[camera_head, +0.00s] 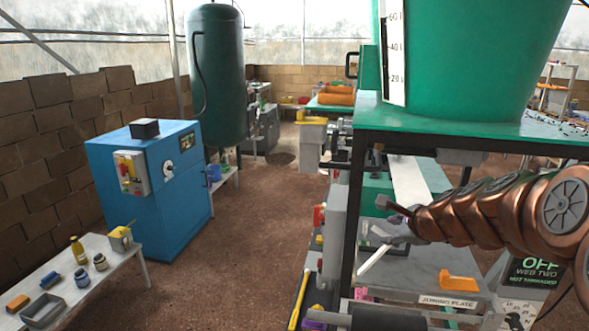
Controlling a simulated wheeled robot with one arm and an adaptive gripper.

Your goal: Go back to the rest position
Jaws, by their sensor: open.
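My copper-coloured arm reaches in from the right edge of the view.
A large green hopper (470,60) stands above the arm. A pale strip (408,185) runs behind the gripper. A blue cabinet (150,195) and a white bench (75,275) stand left; brown floor between is clear.

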